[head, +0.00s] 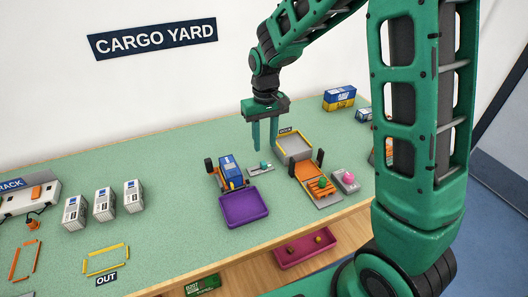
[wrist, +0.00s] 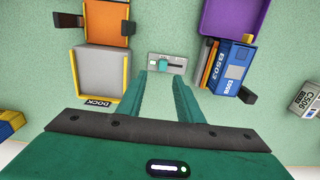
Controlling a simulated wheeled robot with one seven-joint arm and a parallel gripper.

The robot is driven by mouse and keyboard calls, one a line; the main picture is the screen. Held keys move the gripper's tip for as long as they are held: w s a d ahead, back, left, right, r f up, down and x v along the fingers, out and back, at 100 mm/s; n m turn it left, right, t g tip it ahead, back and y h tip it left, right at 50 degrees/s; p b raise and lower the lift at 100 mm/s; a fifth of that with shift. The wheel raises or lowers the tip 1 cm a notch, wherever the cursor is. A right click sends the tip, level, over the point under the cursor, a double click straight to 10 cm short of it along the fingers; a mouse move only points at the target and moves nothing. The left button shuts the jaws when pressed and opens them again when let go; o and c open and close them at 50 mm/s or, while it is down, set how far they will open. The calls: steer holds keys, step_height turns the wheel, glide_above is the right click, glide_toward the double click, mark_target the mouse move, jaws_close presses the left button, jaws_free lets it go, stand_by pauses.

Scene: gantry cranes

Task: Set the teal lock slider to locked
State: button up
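The teal lock slider (head: 264,166) is a small knob on a pale grey plate lying on the green bench top. In the wrist view the teal knob (wrist: 163,63) stands near the middle of its slot on the grey plate (wrist: 155,56); any lock marks are too small to read. My gripper (head: 264,147) points down above the plate, with its two teal fingers apart and nothing between them. In the wrist view my gripper (wrist: 163,78) has its fingertips just short of the plate, and they look clear of the knob.
Open bench lies farther left, before several white containers (head: 104,205).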

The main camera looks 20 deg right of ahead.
steer(key=shift+r, duration=1.55)
steer(key=s+d+r+m, duration=0.2)
steer(key=s+d+r, duration=0.1)
steer(key=s+d, duration=0.45)
steer(key=s+d+r+m, duration=0.2)
steer(key=s+d+r, duration=0.1)
steer(key=s+d, duration=0.45)
steer(key=s+d+m, duration=0.1)
steer(key=s, duration=0.7)
steer(key=s+d+m, duration=0.2)
steer(key=s, duration=0.6)
steer(key=shift+s+d, duration=0.25)
steer(key=shift+s, duration=0.15)
